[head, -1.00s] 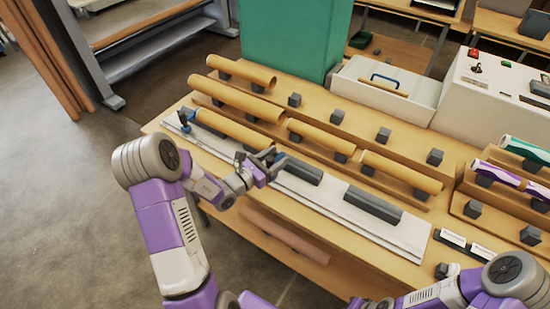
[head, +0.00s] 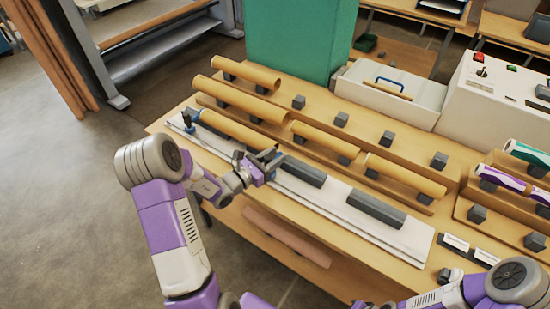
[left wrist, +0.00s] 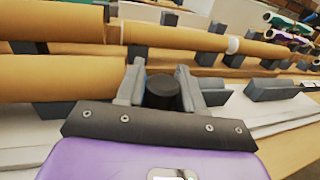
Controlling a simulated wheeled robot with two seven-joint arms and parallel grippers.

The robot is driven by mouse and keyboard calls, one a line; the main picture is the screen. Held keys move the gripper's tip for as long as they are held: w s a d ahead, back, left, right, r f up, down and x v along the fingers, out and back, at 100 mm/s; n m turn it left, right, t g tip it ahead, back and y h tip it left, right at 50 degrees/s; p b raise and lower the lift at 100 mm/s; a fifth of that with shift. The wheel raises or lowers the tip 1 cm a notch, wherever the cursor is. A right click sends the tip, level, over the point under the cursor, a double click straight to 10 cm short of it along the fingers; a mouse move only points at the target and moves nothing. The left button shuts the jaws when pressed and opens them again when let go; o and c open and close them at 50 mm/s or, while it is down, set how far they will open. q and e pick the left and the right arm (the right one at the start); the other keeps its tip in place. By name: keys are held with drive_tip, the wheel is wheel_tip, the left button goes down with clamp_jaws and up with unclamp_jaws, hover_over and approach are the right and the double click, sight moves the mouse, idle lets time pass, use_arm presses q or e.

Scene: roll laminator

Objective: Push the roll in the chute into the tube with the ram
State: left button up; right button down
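The tan tube (head: 238,130) lies lengthwise at the back-left of a long white chute (head: 345,212), along the front of the table. My left gripper (head: 267,159) is at the tube's near right end. In the left wrist view, my left gripper's fingers (left wrist: 162,86) close in on both sides of a black round knob (left wrist: 162,93), apparently the ram's handle. Blue parts show beside the fingers in the head view. The tube (left wrist: 60,80) also shows left of the fingers in the wrist view. I cannot make out the roll in the chute.
Dark grey blocks (head: 298,169) and (head: 376,209) stand along the chute to the right. Tan rolls (head: 318,138) rest on wooden steps behind. A blue clamp-like part (head: 188,118) sits at the chute's far left end. A green box (head: 300,45) stands behind.

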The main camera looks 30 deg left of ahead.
use_arm(q)
drive_tip(key=shift+o, duration=1.2)
drive_tip(key=v, duration=0.7)
drive_tip(key=shift+s+a, duration=0.1)
drive_tip(key=shift+s, duration=0.2)
